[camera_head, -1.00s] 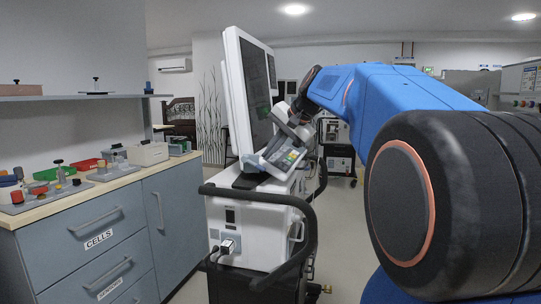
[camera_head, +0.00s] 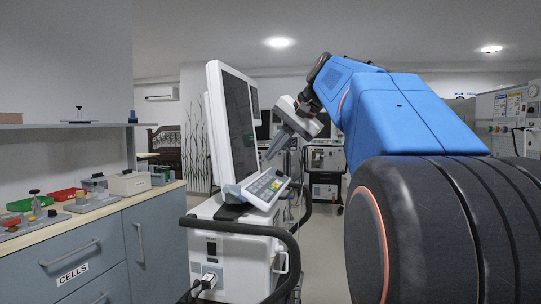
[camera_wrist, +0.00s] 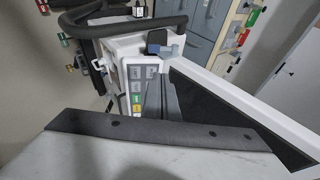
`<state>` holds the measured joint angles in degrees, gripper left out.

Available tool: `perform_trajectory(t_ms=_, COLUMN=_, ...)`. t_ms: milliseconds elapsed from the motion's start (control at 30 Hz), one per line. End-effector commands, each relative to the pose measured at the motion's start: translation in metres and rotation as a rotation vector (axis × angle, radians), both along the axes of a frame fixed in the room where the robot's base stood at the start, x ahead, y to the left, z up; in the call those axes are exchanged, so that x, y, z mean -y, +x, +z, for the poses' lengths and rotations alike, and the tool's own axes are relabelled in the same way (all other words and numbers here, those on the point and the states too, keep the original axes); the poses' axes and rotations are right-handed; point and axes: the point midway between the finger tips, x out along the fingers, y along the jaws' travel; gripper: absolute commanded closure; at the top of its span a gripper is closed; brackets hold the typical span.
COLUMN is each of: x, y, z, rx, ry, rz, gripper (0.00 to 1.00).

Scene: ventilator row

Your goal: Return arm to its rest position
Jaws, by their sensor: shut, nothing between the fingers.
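My blue arm (camera_head: 400,110) reaches from the right of the head view towards the ventilator. My gripper (camera_head: 274,152) is grey, shut and empty. In the head view it points down and left, just above and right of the ventilator's tilted keypad panel (camera_head: 264,187); I cannot tell the exact gap. In the wrist view the dark fingers of my gripper (camera_wrist: 162,80) lie close together, in front of the keypad panel (camera_wrist: 136,92) with its green and yellow keys. The ventilator's tall white-framed screen (camera_head: 240,125) stands upright behind the panel.
The ventilator's white cart (camera_head: 232,262) has a dark curved handle (camera_head: 240,229) at its front. A blue-grey cabinet (camera_head: 150,245) with trays and boxes on top stands at left. More equipment (camera_head: 325,165) stands behind. Floor shows between the cart and my arm.

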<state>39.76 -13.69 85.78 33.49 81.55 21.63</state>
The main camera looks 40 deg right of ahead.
Motion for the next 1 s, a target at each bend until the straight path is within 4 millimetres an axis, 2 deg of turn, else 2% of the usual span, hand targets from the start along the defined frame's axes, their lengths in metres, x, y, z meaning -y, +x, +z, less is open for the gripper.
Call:
perform_trajectory(t_ms=433, x=0.0, y=0.0, z=0.0, rx=0.0, ry=-0.001, rz=0.001, gripper=1.0)
perform_trajectory(t_ms=567, x=-0.01, y=-0.002, z=-0.009, rx=-0.008, ry=-0.015, rz=0.017, gripper=1.0)
perform_trajectory(t_ms=667, x=-0.03, y=-0.01, z=-0.032, rx=-0.029, ry=-0.046, rz=0.055, gripper=1.0)
perform_trajectory(t_ms=767, x=-0.059, y=-0.023, z=-0.067, rx=-0.057, ry=-0.101, rz=0.114, gripper=1.0)
perform_trajectory(t_ms=1000, x=-0.12, y=-0.071, z=-0.165, rx=-0.125, ry=-0.264, rz=0.294, gripper=1.0)
